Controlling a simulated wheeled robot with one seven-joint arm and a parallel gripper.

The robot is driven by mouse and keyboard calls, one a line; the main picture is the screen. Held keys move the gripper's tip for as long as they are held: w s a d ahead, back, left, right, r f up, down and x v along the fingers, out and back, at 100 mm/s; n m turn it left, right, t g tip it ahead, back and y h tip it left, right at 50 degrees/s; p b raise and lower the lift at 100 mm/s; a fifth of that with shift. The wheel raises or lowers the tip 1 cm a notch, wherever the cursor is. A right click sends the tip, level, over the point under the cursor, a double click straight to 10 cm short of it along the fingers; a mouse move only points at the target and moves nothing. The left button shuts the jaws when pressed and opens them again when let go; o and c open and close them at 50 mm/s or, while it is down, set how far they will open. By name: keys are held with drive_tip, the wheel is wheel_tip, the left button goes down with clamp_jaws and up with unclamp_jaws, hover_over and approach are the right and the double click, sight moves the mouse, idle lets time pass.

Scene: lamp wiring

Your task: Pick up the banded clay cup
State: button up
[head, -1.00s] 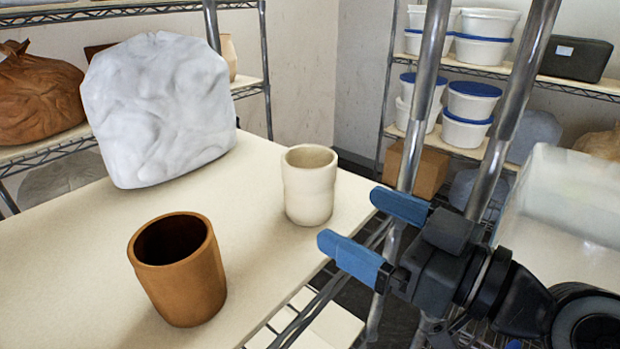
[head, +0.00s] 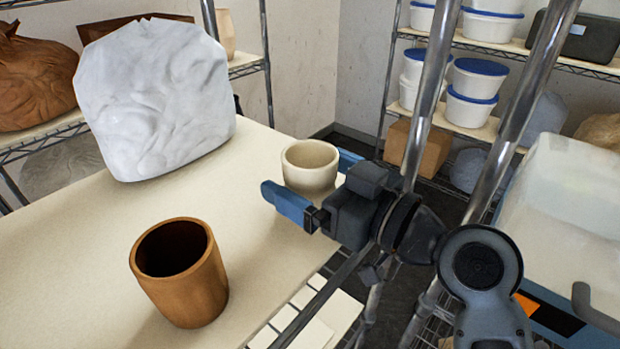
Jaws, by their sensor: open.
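A cream cup (head: 310,172) stands upright near the table's right edge, partly hidden behind my near finger. Its body shows a shallow step around it in the earlier view. My gripper (head: 303,182) is open, with one blue finger on the near side of the cream cup and the other on its far side, its tip hidden behind the cup. I cannot tell whether either finger touches it. A brown cup (head: 196,285) with a dark inside and a rim band stands upright at the front of the table, apart from the gripper.
A large pale wrapped lump (head: 155,100) sits at the back left of the cream table (head: 100,240). Upright metal posts (head: 430,90) stand to the right of the table. Shelves behind hold white tubs with blue lids (head: 472,95). The table between the two cups is clear.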

drive_tip(key=shift+c, duration=0.3)
drive_tip(key=c, duration=1.2)
drive_tip(key=shift+r, duration=0.15)
